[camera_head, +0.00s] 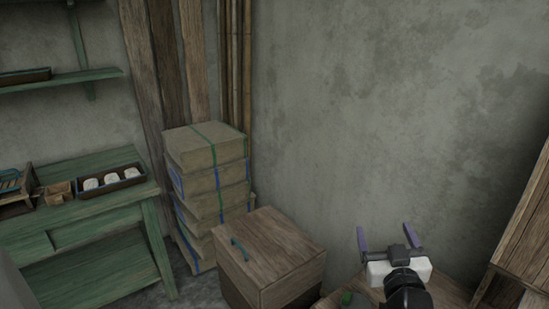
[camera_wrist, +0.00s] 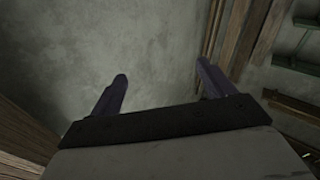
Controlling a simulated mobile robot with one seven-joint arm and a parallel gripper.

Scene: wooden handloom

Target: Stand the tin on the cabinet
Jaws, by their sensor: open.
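My gripper (camera_head: 388,236) is open and empty, raised in front of the bare wall at the lower right of the head view. In the wrist view its two purple fingers (camera_wrist: 161,72) stand apart with only wall between them.
Strapped bundles (camera_head: 208,165) are stacked behind the wooden box. A green table (camera_head: 105,215) at the left bears a dark tray (camera_head: 130,183) with pale round pieces. A wooden surface (camera_head: 452,296) lies below my gripper. A wooden frame (camera_head: 525,240) stands close at the right.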

